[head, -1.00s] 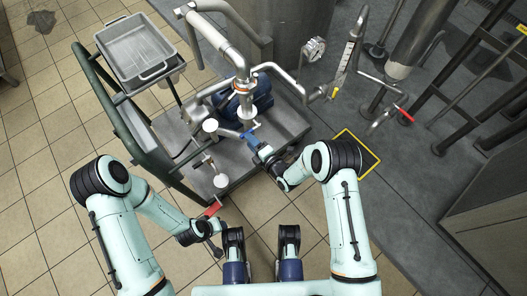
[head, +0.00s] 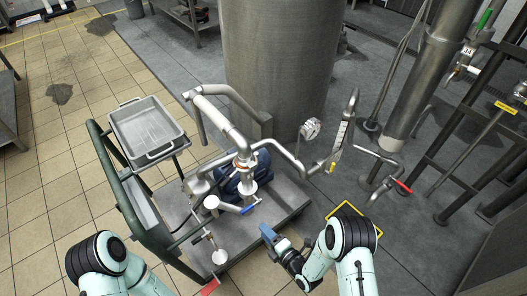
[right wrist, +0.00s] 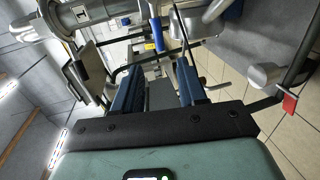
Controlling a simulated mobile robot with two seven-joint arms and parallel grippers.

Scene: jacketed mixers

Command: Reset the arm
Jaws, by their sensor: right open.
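My right arm (head: 350,245) comes in from the lower right of the head view. Its gripper (head: 267,236) is over the cart's front right part, just below and right of a blue valve handle (head: 250,209), with a small gap between them. In the right wrist view the two blue fingers of this gripper (right wrist: 160,82) stand apart with nothing between them. The blue handle (right wrist: 157,34) lies beyond the fingertips there. My left arm (head: 100,262) shows only at the lower left of the head view. Its gripper is out of frame.
A wheeled cart (head: 285,222) carries steel pipes and a pump (head: 240,175). A steel tray (head: 147,130) sits at its left. A red handle (head: 210,287) is at the cart's front edge, another (head: 403,187) at right. A large tank (head: 280,70) stands behind. Tiled floor at left is open.

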